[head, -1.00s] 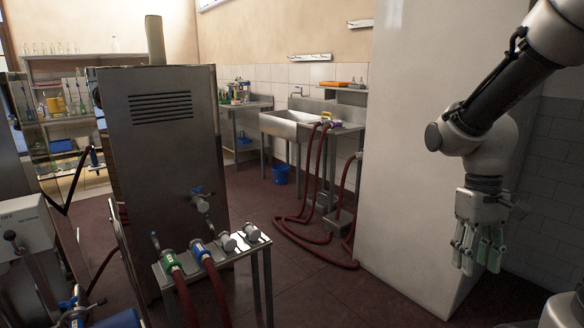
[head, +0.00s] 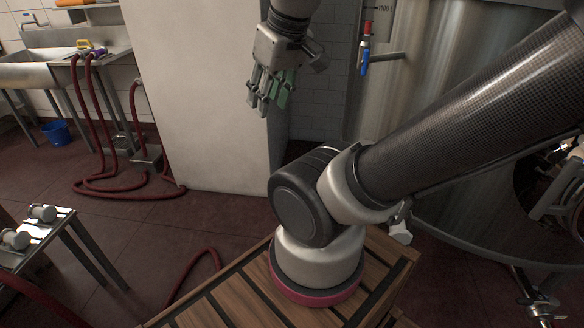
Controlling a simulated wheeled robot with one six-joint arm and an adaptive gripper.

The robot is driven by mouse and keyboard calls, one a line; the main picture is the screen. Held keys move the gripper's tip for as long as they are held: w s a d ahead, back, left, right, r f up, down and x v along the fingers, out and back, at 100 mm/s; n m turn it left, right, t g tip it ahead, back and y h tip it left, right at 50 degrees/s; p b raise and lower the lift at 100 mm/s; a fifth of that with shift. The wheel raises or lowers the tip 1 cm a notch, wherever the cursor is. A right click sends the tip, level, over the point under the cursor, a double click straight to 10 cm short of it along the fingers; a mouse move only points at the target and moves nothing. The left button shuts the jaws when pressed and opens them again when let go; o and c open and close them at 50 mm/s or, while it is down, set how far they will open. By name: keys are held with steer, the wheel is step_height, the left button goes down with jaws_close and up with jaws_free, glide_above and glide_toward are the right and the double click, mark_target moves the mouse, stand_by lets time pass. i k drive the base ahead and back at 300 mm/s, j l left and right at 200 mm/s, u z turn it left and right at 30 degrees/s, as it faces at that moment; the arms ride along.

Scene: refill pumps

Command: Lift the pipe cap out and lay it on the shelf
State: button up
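My gripper (head: 270,96) hangs fingers-down in front of the right edge of a tall pale panel. Its grey fingers with green pads look spread apart, and I see nothing between them. I cannot make out for certain a pipe cap or the shelf in this view. Two pale grey cap-like fittings, one nearer (head: 14,238) and one farther (head: 41,212), sit on a small steel stand (head: 62,222) at the left edge. My gripper is well apart from both.
A large steel tank (head: 425,120) with a blue-handled valve (head: 364,62) fills the right. Dark red hoses (head: 125,195) lie on the floor. A sink (head: 30,72) and blue bucket (head: 56,132) stand at the back left. The tall pale panel (head: 205,110) stands behind the gripper.

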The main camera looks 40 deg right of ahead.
mark_target(400, 232)
steer(key=j+z, duration=0.2)
steer(key=z, duration=0.25)
steer(key=j+z, duration=0.2)
steer(key=z, duration=1.1)
